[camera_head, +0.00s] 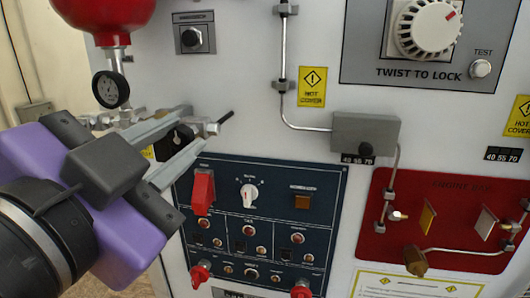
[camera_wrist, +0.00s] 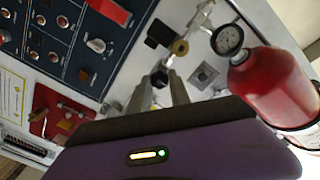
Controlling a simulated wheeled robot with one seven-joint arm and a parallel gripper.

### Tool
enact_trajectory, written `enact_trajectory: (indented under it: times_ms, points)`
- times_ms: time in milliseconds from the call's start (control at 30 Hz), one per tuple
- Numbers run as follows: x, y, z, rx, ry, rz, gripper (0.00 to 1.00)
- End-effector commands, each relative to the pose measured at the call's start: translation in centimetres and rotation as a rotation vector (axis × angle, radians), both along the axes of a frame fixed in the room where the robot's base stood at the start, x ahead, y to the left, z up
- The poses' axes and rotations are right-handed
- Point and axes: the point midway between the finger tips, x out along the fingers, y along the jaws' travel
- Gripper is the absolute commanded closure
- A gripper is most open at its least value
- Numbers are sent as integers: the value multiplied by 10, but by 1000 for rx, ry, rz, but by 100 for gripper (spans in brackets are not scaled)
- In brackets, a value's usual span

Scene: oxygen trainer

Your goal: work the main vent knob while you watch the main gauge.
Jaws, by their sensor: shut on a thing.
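My gripper (camera_head: 190,133), purple and black with pale fingers, reaches in from the left of the head view. Its fingers are shut on a black knob (camera_head: 178,138) on the panel's pipework, and they partly hide it. In the wrist view the fingertips (camera_wrist: 160,82) close around the dark knob (camera_wrist: 159,77). The gauge also shows in the wrist view (camera_wrist: 228,40). Its reading is too small to tell.
A red tank (camera_head: 94,18) stands above the gauge. A dark blue switch panel (camera_head: 265,215) with a red lever (camera_head: 203,190) lies just below the fingers. A red plate (camera_head: 440,225) and a large white dial (camera_head: 430,28) are farther right.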

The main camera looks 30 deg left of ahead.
Motion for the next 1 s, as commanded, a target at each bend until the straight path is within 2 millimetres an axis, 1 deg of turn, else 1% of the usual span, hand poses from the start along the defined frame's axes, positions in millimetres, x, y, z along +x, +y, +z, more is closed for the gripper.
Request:
enact_trajectory:
  times_ms: [267,667,700,767,800,1000]
  points:
    - [0,-1,-1,61,15,-1,100]
    - [0,-1,0,68,17,-1,100]
    - [0,-1,0,68,18,-1,74]
    - [0,-1,0,68,17,-1,63]
    - [0,-1,0,67,17,-1,55]
    - [0,0,0,66,17,-1,55]
